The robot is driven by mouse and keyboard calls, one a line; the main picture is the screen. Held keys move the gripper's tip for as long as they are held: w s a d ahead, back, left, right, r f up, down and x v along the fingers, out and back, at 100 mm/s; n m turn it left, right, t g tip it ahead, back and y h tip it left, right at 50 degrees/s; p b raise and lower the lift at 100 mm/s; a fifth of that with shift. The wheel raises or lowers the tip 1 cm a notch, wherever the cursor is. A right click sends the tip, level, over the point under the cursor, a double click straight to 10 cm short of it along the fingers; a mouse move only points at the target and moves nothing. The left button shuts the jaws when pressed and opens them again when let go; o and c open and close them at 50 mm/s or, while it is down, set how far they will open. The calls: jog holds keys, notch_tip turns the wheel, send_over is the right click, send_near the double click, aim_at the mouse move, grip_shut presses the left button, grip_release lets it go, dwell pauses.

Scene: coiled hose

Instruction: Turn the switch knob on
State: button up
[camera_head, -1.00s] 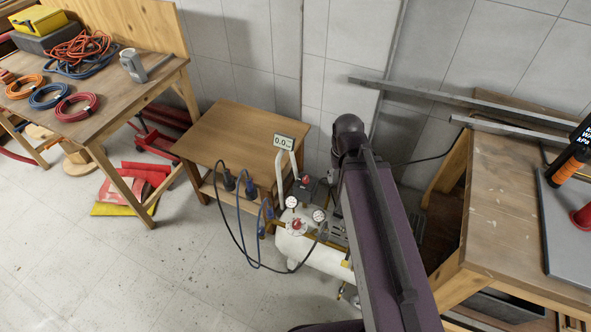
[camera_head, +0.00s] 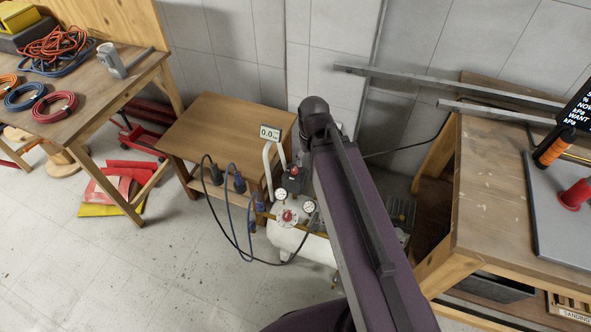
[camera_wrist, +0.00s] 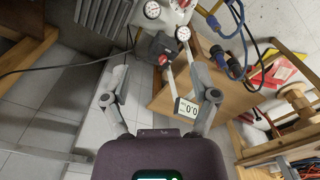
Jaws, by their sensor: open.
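A black switch box (camera_head: 291,184) with a red knob (camera_head: 294,170) on top sits on the white air compressor (camera_head: 300,242), beside its handle. In the wrist view the red knob (camera_wrist: 163,59) and black box (camera_wrist: 152,46) lie ahead, between the fingers of my gripper (camera_wrist: 159,68). My gripper is open and empty, and I see no contact with the knob. In the head view my arm hides the gripper and part of the compressor's right side.
Two round gauges (camera_head: 309,207) and a second red knob (camera_head: 287,215) sit low on the compressor. Black and blue hoses (camera_head: 232,225) loop to a small wooden table (camera_head: 225,125) behind. A workbench (camera_head: 490,205) stands at the right. Floor at the front left is clear.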

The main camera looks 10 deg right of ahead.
aim_at(295, 169)
jog(key=w+f+n+b, duration=1.1)
jog(key=w+f+b, duration=0.5)
jog(key=w, duration=0.4)
jog(key=shift+w+a+f, duration=0.2)
jog(key=shift+a+f, duration=0.05)
jog(key=shift+f, duration=0.05)
jog(key=shift+f, duration=0.1)
notch_tip(295, 169, down, 14)
jog(key=b, duration=1.4)
jog(key=shift+r, duration=0.25)
grip_shut()
